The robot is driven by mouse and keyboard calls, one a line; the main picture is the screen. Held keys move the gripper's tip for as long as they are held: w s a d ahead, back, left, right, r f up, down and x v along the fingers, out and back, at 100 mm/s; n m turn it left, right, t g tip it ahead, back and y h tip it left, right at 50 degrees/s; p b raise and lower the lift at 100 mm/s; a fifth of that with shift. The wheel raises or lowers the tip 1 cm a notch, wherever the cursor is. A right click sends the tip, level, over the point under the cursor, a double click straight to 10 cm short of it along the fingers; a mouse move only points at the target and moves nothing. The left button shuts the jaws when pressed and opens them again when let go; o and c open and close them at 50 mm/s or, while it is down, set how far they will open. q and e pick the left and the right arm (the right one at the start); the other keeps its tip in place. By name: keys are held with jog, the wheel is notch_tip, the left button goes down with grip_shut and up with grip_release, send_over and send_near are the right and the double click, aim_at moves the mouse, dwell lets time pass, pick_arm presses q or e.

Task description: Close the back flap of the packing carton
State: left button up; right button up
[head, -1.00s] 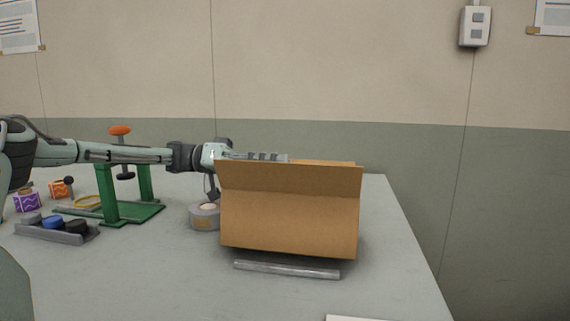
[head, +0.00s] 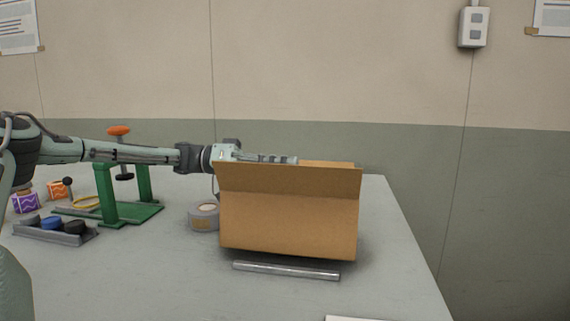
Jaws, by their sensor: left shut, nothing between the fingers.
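The packing carton (head: 290,222) stands on the table right of the middle, its long side towards me. Its front flap (head: 290,181) stands up and leans out towards me, hiding the carton's opening. A thin strip of cardboard (head: 330,164) shows above the front flap's edge at the back right; I cannot tell how far the back flap is folded. My left gripper (head: 288,160) is shut and empty. It lies level, pointing right, over the back of the carton behind the front flap, which hides its lower side. My right gripper is not in view.
A metal bar (head: 287,270) lies in front of the carton. A tape roll (head: 204,216) sits to its left. A green stand (head: 130,211), a grey tray (head: 58,234) and small patterned boxes (head: 27,202) are farther left. The table is clear right of the carton.

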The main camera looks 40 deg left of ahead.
pick_arm(q)
jog(key=o, duration=0.4)
jog(key=shift+s+a+r, duration=0.1)
jog(key=shift+s+a, duration=0.1)
jog(key=shift+a, duration=0.2)
jog(key=shift+p+v, duration=1.1)
jog(key=shift+v, duration=3)
jog(key=shift+r, duration=5)
